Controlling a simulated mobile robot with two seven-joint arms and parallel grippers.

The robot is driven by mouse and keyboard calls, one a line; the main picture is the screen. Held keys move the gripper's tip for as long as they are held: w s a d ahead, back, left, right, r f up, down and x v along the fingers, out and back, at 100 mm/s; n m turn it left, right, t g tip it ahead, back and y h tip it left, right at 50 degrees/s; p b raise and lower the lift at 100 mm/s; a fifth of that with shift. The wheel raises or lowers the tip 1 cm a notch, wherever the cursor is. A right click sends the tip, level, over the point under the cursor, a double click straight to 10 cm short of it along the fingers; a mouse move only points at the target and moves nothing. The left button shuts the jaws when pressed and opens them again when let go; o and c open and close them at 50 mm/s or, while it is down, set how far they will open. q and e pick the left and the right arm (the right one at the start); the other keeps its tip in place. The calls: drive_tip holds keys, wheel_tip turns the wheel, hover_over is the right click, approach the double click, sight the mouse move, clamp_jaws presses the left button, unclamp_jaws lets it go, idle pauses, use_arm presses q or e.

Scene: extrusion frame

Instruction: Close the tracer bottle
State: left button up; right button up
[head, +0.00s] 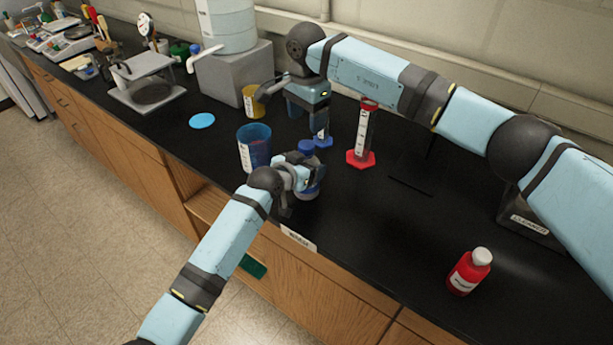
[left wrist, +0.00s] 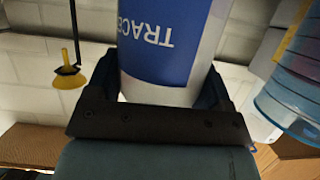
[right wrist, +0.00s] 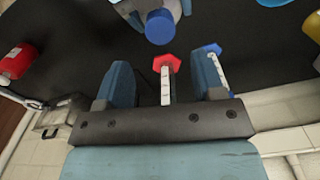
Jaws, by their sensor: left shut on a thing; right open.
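The tracer bottle (head: 311,189) stands upright over the front of the black bench, with a blue cap (head: 307,147) at its top. My left gripper (head: 303,172) is shut around its body. Its blue label reading TRACE (left wrist: 160,35) shows between the fingers in the left wrist view. The right wrist view shows the blue cap (right wrist: 160,27) ahead of my right gripper. My right gripper (right wrist: 162,75) is open and empty, above the bench behind the bottle. Whether the cap is fully seated cannot be told.
A red-based cylinder (head: 362,130) and a blue-based cylinder (head: 322,138) stand close to my right gripper. A blue cup (head: 254,147), a yellow cup (head: 254,101) and a blue disc (head: 202,120) lie left. A red bottle (head: 470,271) stands front right, with clear bench between.

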sight(306, 144)
drive_tip(key=shift+n, duration=1.1)
drive_tip(key=shift+f, duration=4)
drive_tip(key=c, duration=0.9)
drive_tip(key=o, duration=1)
drive_tip(key=shift+c, duration=0.2)
drive_tip(key=shift+r, duration=0.1)
drive_tip(key=shift+r, duration=2.2)
